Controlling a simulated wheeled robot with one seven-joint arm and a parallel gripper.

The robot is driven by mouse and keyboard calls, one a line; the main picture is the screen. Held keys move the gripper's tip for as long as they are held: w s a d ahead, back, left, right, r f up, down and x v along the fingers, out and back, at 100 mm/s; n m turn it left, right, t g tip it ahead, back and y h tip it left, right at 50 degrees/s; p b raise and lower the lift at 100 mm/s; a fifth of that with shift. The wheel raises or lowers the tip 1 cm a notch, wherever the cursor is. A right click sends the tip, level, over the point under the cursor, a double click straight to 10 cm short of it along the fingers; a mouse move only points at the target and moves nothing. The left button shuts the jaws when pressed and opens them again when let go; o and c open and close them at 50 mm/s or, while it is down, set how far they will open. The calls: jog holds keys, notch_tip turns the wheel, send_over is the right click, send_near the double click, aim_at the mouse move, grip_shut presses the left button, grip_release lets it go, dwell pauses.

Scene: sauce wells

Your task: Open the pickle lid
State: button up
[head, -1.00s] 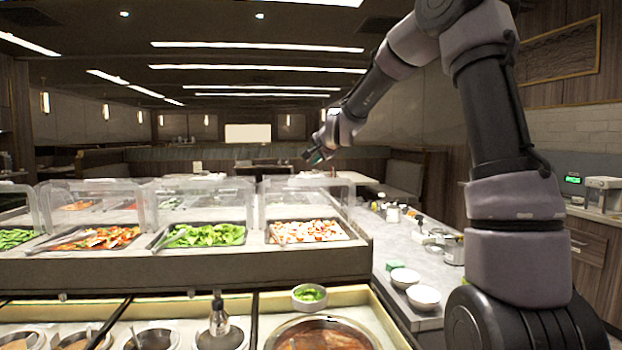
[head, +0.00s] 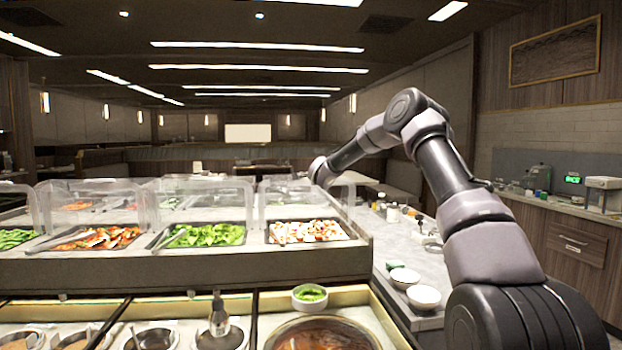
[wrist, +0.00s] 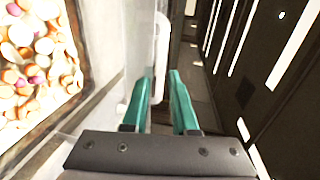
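I take this as the pickle lid, though no label shows. My gripper is hidden in the head view behind the end of my arm, near the lid's right side. In the wrist view, my gripper (wrist: 160,76) has its two green fingers apart. A white bar-like handle (wrist: 161,48) runs between and beyond the fingertips. There is a gap beside it; I cannot tell whether either finger touches it.
More clear lids stand to the left over trays of greens (head: 205,236) and orange-red food (head: 98,238). A side counter (head: 395,240) with bottles and white bowls (head: 424,296) lies at right. Sauce wells and a small bowl of greens (head: 309,297) are in front.

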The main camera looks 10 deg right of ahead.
jog(key=shift+w+f, duration=0.2)
jog(key=shift+w, duration=0.8)
jog(key=shift+w+f, duration=0.15)
jog(key=shift+w, duration=0.8)
jog(key=shift+c, duration=0.3)
grip_shut()
